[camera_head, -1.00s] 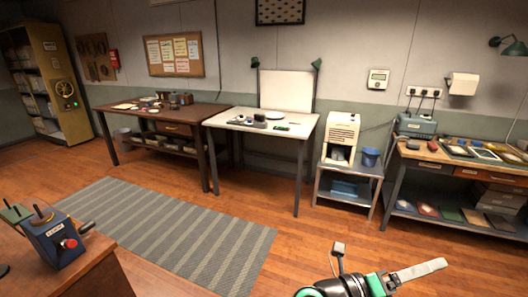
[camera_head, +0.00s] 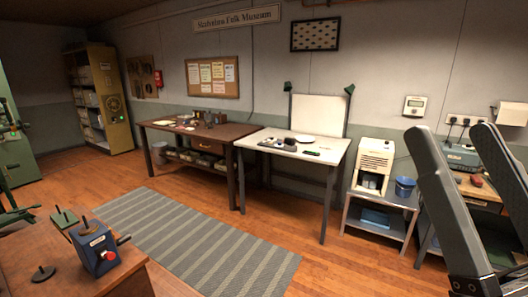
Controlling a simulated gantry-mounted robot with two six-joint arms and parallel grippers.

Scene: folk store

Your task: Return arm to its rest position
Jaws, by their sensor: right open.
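My right gripper (camera_head: 453,133) stands large and close at the right edge. Its two long dark grey fingers point up, spread apart, with nothing between them. They hide part of the right-hand workbench (camera_head: 480,190) behind them. The rest of the right arm is out of the picture. My left gripper is not in view.
A wooden table (camera_head: 130,275) with a blue box with a red knob (camera_head: 97,250) is at the lower left. A striped rug (camera_head: 195,240) lies on open floor. A dark wooden desk (camera_head: 215,132), a white-topped table (camera_head: 315,143) and a metal cart (camera_head: 385,200) stand along the wall.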

